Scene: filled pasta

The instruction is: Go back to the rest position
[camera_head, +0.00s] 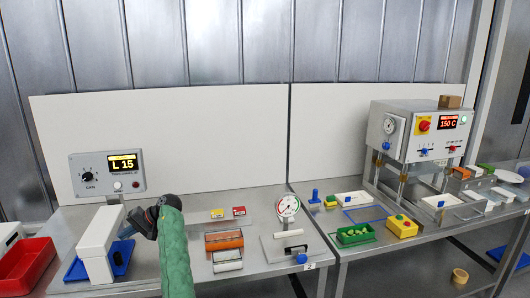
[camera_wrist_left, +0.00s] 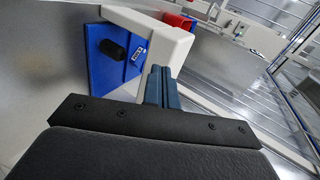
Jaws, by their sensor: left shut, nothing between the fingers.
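My left gripper (camera_head: 132,223) is at the left part of the table in the head view, at the end of my green-sleeved arm. It is beside the white box-shaped arm of a device (camera_head: 98,243) that has a blue base (camera_head: 75,271). In the left wrist view, its two blue fingers (camera_wrist_left: 161,75) are together with nothing between them. The white device (camera_wrist_left: 160,45) and its blue plate (camera_wrist_left: 100,65) lie just beyond the fingers. I cannot tell whether they touch. My right gripper is not in view.
A display unit reading L 15 (camera_head: 107,174) stands behind. A red bin (camera_head: 25,264) is at the far left. Orange rollers (camera_head: 224,240) and a dial gauge (camera_head: 288,205) are to the right. A heated press (camera_head: 415,130) stands on the right table, near a green tray (camera_head: 355,233).

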